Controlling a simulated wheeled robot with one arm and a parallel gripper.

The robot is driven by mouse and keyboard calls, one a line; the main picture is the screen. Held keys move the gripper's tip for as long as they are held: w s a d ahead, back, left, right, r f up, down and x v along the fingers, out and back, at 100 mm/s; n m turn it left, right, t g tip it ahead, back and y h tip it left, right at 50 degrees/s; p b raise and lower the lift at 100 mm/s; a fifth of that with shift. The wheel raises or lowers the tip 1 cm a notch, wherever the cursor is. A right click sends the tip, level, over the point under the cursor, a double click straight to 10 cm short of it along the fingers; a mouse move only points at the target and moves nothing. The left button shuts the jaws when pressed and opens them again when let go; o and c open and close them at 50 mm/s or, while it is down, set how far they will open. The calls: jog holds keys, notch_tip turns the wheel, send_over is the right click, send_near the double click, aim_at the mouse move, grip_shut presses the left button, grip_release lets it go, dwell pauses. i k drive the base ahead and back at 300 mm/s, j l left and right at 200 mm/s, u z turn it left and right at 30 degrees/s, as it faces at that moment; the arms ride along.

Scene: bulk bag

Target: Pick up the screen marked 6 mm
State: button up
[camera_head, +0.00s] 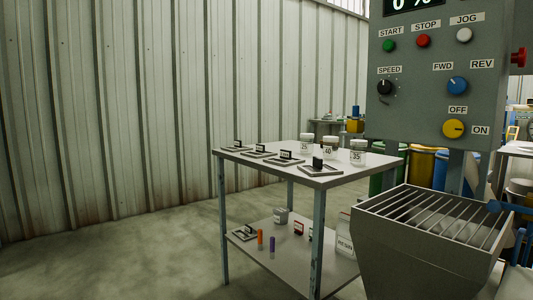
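Several flat square screens with dark upright handles lie on the top of a grey table. One screen (228,149) is at the far left corner, a second screen (252,154) and a third screen (276,161) follow along the left edge, and another screen (312,172) lies at the near right. A further similar screen (238,235) lies on the lower shelf. Their labels are too small to read, so I cannot tell which is marked 6 mm. My gripper is not in view.
White jars (358,157) stand along the table's (345,180) back edge. The lower shelf (275,262) holds markers, small boxes and a resin container (345,240). A grated hopper (410,250) and control panel (430,110) stand at right. Floor (120,250) at left is clear.

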aim_at(261, 152)
jog(key=i+j+z, duration=0.1)
jog(key=z, duration=0.4)
jog(key=j+z, duration=0.35)
jog(key=z, duration=0.15)
jog(key=i+j+z, duration=0.1)
jog(key=j+z, duration=0.2)
jog(key=z, duration=0.2)
jog(key=j+z, duration=0.15)
jog(key=j, duration=0.3)
jog(key=j+z, duration=0.1)
jog(key=j, duration=0.35)
jog(key=k+j+z, duration=0.15)
jog(key=j, duration=0.25)
jog(key=j+z, duration=0.1)
jog(key=j, duration=0.35)
jog(key=k+j+z, duration=0.15)
jog(key=j, duration=0.25)
jog(key=k+j+z, duration=0.1)
jog(key=j, duration=0.3)
jog(key=k+j+z, duration=0.15)
jog(key=j, duration=0.25)
